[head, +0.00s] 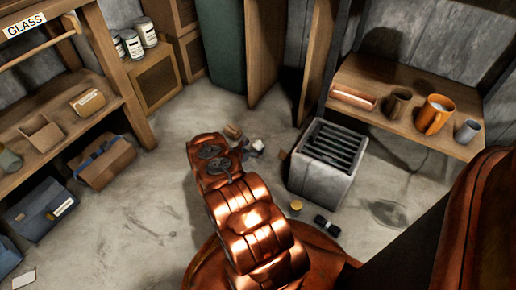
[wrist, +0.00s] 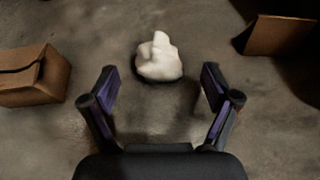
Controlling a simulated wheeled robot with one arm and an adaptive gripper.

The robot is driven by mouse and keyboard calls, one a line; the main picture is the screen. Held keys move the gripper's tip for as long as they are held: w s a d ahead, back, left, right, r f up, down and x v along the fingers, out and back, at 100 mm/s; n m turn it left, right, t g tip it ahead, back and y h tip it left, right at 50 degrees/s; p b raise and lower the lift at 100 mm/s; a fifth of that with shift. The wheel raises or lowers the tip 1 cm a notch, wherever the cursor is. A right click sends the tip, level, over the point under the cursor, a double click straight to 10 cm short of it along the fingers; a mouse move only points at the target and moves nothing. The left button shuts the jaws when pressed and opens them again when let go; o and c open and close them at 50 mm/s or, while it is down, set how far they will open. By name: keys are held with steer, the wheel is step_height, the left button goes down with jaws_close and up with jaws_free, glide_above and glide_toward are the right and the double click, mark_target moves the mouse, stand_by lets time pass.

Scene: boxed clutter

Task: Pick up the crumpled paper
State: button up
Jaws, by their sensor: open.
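The crumpled paper (wrist: 160,60) is a small white lump on the grey floor. In the wrist view it lies ahead of my gripper (wrist: 160,90), roughly centred between the two open fingers and a little beyond their tips. The fingers are apart and nothing is between them. In the head view, small pale bits (head: 257,146) lie on the floor by the end of my copper arm; the paper seems to be among them. My gripper itself is mostly hidden behind the arm there.
A brown cardboard box (wrist: 33,77) lies left of the paper, and a brown piece (wrist: 279,35) lies to the right. In the head view, a grey slotted bin (head: 322,185) stands right of my arm. A shelf with mugs (head: 434,114) is at the right.

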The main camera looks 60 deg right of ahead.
mark_target(255, 147)
steer(key=b+x, duration=0.1)
steer(key=x, duration=0.2)
steer(key=shift+w, duration=0.1)
steer(key=shift+c, duration=0.4)
steer(key=c, duration=0.8)
